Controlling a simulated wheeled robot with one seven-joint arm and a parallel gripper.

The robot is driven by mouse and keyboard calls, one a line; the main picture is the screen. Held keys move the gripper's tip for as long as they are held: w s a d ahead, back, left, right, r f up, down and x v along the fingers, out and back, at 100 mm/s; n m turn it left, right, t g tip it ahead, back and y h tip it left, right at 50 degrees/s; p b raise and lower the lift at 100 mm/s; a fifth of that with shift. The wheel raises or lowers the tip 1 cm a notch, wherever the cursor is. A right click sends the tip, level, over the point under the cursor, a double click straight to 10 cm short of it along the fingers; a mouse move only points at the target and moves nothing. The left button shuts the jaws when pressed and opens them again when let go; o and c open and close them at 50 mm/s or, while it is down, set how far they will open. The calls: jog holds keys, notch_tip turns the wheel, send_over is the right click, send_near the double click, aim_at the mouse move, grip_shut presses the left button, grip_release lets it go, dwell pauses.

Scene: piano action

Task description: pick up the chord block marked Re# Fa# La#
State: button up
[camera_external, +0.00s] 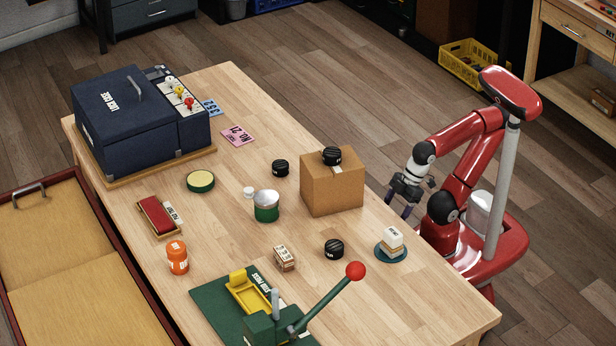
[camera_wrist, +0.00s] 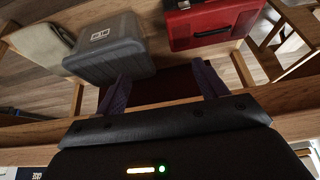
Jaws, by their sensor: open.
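My gripper (camera_external: 403,197) is open and empty, off the right edge of the table near my base. Its two fingers stand wide apart in the wrist view (camera_wrist: 162,85). No lettering is sharp enough to tell which thing is marked Re# Fa# La#. A small wooden block with dark marks (camera_external: 284,259) stands near the table's middle front. A pale-topped block (camera_external: 392,238) sits on a blue round dish (camera_external: 391,256) near the right edge, closest to my gripper. Neither block shows in the wrist view.
A brown box (camera_external: 331,185) bears a black round piece (camera_external: 332,156). A green press with a red-knobbed lever (camera_external: 355,271) stands at the front. A dark blue case (camera_external: 125,115) fills the back left. In the wrist view are a grey case (camera_wrist: 110,50) and a red case (camera_wrist: 210,22).

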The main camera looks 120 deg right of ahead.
jog(key=o, duration=0.3)
jog(key=shift+o, duration=0.2)
